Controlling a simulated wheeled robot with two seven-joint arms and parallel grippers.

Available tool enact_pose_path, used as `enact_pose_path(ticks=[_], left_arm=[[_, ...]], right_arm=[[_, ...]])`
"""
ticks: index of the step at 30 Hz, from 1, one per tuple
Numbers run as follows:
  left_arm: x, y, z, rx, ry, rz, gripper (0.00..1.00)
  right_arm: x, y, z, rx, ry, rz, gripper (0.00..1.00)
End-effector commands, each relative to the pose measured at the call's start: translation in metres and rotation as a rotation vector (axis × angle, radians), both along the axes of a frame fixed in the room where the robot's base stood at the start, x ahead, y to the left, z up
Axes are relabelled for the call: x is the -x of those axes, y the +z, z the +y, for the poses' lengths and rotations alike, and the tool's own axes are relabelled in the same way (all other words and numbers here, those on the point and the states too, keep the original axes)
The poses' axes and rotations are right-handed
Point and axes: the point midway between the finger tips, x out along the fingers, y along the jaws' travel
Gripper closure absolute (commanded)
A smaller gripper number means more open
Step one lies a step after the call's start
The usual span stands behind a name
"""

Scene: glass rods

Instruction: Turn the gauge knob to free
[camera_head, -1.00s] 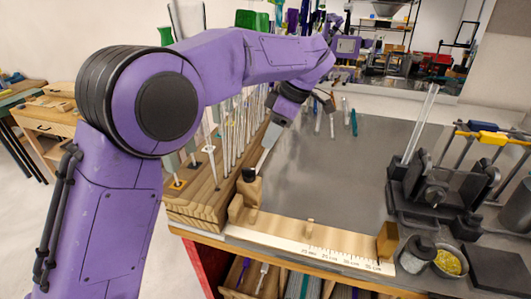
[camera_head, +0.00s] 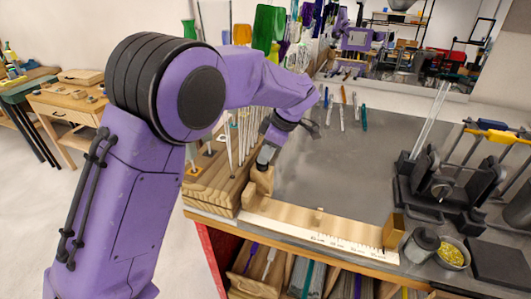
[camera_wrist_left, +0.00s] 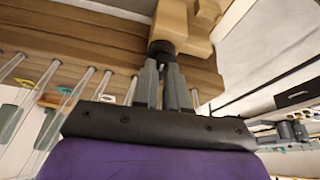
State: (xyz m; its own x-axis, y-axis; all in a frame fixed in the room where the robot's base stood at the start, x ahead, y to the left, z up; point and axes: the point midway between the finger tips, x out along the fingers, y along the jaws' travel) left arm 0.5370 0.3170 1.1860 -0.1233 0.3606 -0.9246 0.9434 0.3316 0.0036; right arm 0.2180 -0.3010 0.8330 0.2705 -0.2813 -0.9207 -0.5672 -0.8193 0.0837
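The wooden gauge lies along the front edge of the bench, with a pale scale strip (camera_head: 318,236) and a raised wooden block (camera_head: 262,182) at its left end. The dark round gauge knob (camera_wrist_left: 161,47) shows against the wood in the left wrist view; in the head view the fingers mostly hide it. My left gripper (camera_head: 265,160) reaches down to this block. In the left wrist view its two grey fingers (camera_wrist_left: 161,62) are close together at the knob, one on either side, and look shut on it. The knob's setting is not readable. My right gripper is not in view.
A wooden rack with upright glass rods (camera_head: 232,140) stands just left of the gauge. A small wooden stop block (camera_head: 393,231) is at the gauge's right end. A black fixture (camera_head: 440,190) and a bowl of yellow bits (camera_head: 450,255) stand farther right. The grey bench middle is clear.

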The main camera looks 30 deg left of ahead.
Motion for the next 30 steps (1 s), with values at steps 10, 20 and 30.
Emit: enact_pose_path(ticks=[10,20,30], left_arm=[[0.0037,-0.0052,-0.0006,0.010,-0.059,0.017,1.00],[0.0029,-0.0037,-0.0014,0.003,-0.119,0.008,1.00],[0.0024,-0.0028,-0.0011,0.002,-0.117,0.006,0.62]], right_arm=[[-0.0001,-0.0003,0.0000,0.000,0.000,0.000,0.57],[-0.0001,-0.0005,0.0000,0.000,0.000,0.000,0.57],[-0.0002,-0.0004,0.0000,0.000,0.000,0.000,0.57]])
